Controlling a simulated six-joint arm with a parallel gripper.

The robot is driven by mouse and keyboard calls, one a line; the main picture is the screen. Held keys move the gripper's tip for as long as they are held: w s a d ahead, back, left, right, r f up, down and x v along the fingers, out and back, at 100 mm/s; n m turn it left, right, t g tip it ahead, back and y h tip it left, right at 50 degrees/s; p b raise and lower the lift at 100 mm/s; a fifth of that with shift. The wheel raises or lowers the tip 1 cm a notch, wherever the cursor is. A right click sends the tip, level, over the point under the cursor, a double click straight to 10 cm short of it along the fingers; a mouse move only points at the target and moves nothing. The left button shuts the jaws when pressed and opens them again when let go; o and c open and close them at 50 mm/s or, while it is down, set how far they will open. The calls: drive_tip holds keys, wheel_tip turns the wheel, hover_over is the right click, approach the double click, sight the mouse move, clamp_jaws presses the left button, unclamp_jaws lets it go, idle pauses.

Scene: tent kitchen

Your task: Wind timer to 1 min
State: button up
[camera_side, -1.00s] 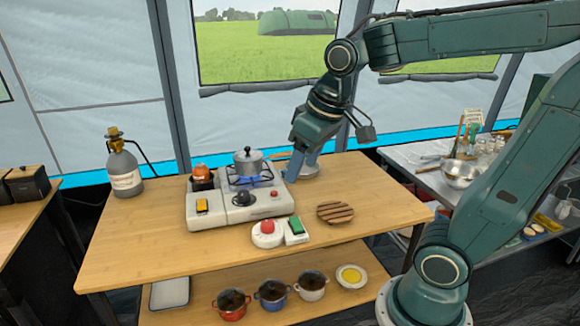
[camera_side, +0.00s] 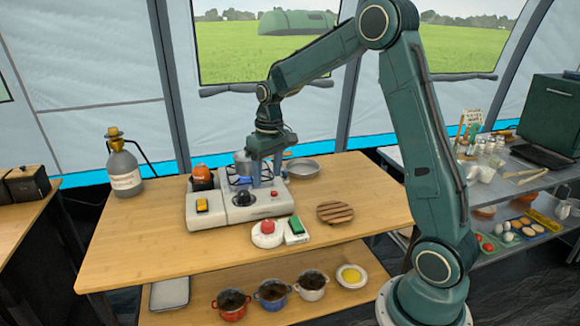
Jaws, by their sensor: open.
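A round orange-red object (camera_side: 202,173), which looks like the timer, sits in a dark holder at the back left of the stove (camera_side: 215,214). Its dial marks are too small to read. My gripper (camera_side: 265,178) is open, pointing down over the right part of the stove, to the right of the orange-red object and apart from it. A grey pot (camera_side: 241,167) on the burner is partly hidden by my gripper, and I cannot tell whether they touch.
A shallow pan (camera_side: 302,169) lies behind the stove's right side. A gas bottle (camera_side: 124,172) stands at the left. The table's right side is clear.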

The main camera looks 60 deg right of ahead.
sight(268, 223)
drive_tip(key=d+f, duration=0.1)
drive_tip(key=w+d+f, duration=0.1)
drive_tip(key=f, duration=0.1)
drive_tip(key=shift+w+d+f, duration=0.1)
drive_tip(key=shift+w+f, duration=0.05)
drive_tip(key=shift+w, duration=0.05)
drive_tip(key=f, duration=1.3)
drive_tip(key=shift+a+f, duration=0.35)
drive_tip(key=shift+a, duration=0.05)
drive_tip(key=c, duration=1)
